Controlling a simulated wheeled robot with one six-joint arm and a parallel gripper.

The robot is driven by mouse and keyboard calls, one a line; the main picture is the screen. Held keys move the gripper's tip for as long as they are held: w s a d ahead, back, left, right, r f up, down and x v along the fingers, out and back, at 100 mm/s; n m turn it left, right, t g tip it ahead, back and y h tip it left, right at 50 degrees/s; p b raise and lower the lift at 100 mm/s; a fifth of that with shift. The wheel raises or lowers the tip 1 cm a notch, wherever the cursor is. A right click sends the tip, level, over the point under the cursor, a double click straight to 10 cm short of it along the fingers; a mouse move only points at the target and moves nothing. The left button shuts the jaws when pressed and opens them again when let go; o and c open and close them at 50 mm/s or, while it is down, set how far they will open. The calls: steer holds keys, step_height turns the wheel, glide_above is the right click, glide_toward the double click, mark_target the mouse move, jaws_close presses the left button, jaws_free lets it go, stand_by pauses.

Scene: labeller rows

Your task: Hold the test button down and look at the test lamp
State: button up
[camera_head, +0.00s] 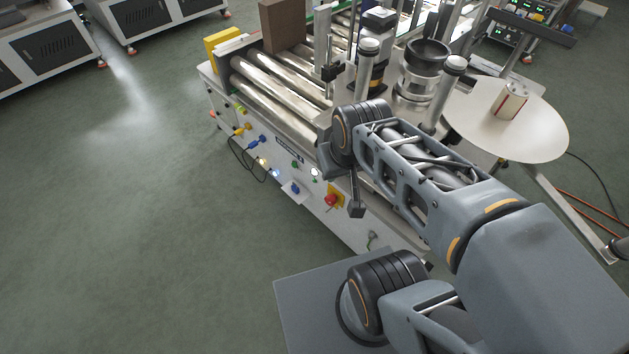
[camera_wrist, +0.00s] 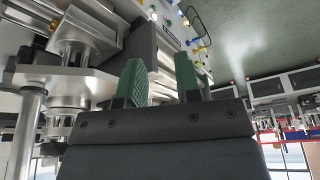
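The control panel (camera_head: 245,160) is the pale front side of the labelling machine. It carries several small buttons and lamps, among them a green one (camera_head: 294,164), a blue one (camera_head: 294,188) on a small white plate, and a white lit one (camera_head: 314,173). Another bright spot (camera_head: 275,172) glows to the left. I cannot read which is the test button or test lamp. In the wrist view, my gripper (camera_wrist: 160,80) has its two green fingers apart with nothing between them. The panel with its coloured knobs (camera_wrist: 186,22) lies beyond the fingertips, apart from them. In the head view the fingers cannot be made out.
A red mushroom button (camera_head: 331,201) on a yellow plate sits on the panel, close to my arm. Metal rollers (camera_head: 275,85) and a brown box (camera_head: 284,25) are on top of the machine. The green floor at left is clear.

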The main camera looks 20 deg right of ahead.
jaws_close()
stand_by(1.0)
